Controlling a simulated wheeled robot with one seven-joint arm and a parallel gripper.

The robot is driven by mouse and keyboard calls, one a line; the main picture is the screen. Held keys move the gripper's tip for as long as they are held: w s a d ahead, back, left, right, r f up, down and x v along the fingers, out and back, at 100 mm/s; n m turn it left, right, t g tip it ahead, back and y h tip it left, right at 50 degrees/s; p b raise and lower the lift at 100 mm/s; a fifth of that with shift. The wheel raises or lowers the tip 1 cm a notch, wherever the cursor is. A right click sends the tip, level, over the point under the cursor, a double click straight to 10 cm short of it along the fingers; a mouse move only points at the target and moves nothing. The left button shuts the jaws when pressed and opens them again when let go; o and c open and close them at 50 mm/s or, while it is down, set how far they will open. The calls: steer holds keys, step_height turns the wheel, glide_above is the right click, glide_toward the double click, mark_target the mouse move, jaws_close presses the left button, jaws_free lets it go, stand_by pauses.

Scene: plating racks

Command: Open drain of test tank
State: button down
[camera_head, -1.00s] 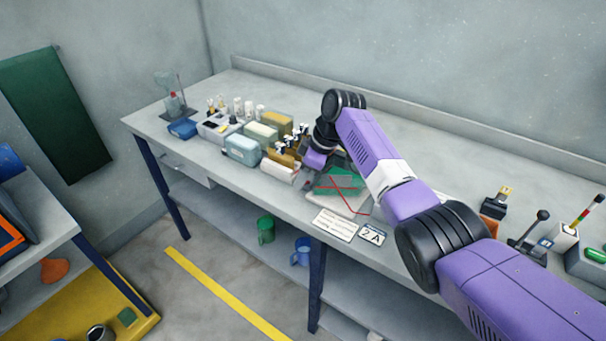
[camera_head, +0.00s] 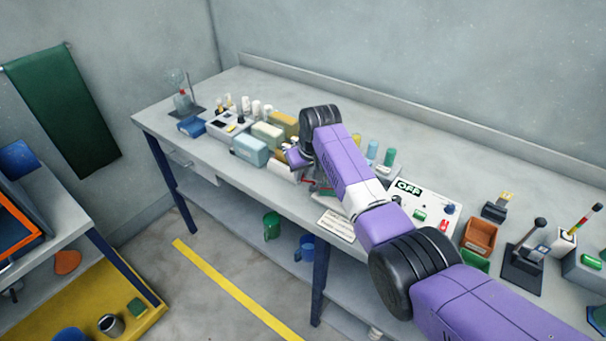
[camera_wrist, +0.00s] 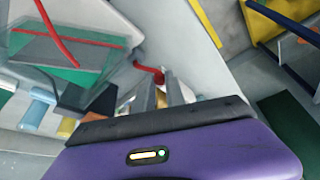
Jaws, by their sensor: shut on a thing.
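The test tank, a pale box with a green panel (camera_wrist: 85,52) and red lines, fills the upper left of the wrist view. In the head view my arm hides most of it. A small red piece (camera_wrist: 157,75), likely the drain handle, sits by the tank's edge. My gripper (camera_wrist: 161,94) has its grey fingers at this red piece and is shut on it. The fingertips are small and partly blurred, so the exact grip is unclear. In the head view my purple wrist (camera_head: 297,157) is over the bench near the tank, and the fingers are mostly hidden.
Coloured boxes (camera_head: 267,136) and bottles stand left of my wrist. A panel marked OFF (camera_head: 425,208), an orange bin (camera_head: 480,236) and a lever (camera_head: 527,255) stand to the right. A white label card (camera_head: 336,225) is at the bench's front edge. The back strip of the bench is clear.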

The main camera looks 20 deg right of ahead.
steer(key=shift+w+d+m+h, duration=0.1)
steer(key=shift+w+m+h, duration=0.1)
steer(key=shift+m, duration=0.3)
steer(key=shift+w+d+m+h, duration=0.1)
steer(key=shift+m+h, duration=0.1)
steer(key=shift+m, duration=0.3)
steer(key=c, duration=1.4)
jaws_free()
steer(key=v, duration=0.7)
steer(key=shift+s+a+r+b, duration=0.1)
steer(key=shift+s+r+b, duration=0.05)
steer(key=shift+r+b, duration=0.25)
